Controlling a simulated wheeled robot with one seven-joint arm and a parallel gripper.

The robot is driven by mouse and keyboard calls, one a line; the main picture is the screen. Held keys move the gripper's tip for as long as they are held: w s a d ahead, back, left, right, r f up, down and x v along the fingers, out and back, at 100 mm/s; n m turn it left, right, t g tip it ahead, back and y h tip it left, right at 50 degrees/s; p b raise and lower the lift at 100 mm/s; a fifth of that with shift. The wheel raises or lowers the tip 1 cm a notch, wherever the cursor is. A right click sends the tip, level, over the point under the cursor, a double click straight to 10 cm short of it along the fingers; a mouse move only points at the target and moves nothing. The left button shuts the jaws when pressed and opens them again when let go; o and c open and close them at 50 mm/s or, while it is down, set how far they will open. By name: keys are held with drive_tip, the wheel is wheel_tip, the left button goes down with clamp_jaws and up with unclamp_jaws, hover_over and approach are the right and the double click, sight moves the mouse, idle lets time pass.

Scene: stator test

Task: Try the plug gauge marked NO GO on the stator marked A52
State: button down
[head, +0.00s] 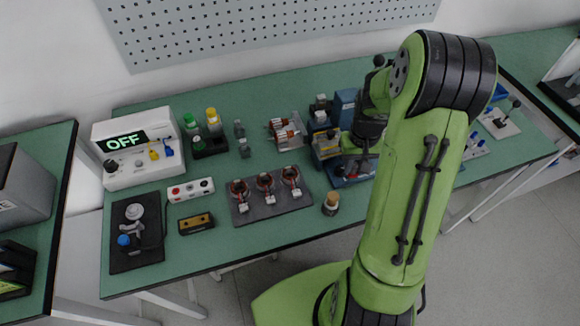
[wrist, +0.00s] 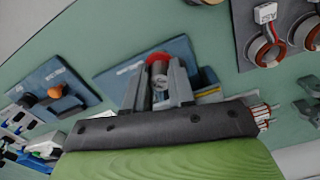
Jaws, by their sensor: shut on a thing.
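In the wrist view my gripper (wrist: 158,88) is shut on a plug gauge (wrist: 159,62), a metal cylinder with a red end. No marking on the gauge can be read. A blue plate (wrist: 116,74) with small unreadable lettering lies behind it. At the upper right of the wrist view, a copper-wound stator (wrist: 264,50) has a white tag (wrist: 266,13) that seems to read A52. In the head view several stators stand on a dark mat (head: 272,208), their tags too small to read. There my gripper (head: 352,152) is right of the mat, partly hidden by my arm.
A white box reading OFF (head: 125,168) stands at the left of the green bench. A black stand (head: 136,258) and a small white panel (head: 190,190) are near it. A wooden-topped cylinder (head: 331,202) stands right of the mat. Bare bench lies before the mat.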

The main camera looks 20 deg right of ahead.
drive_tip(key=w+a, duration=0.3)
drive_tip(key=a, duration=0.4)
drive_tip(key=w+a, duration=0.3)
drive_tip(key=a, duration=0.5)
drive_tip(key=shift+w+r+p, duration=0.35)
drive_tip(key=shift+p, duration=0.05)
idle(3.0)
wheel_tip(320, 180, up, 5)
drive_tip(key=p, duration=0.4)
idle(0.4)
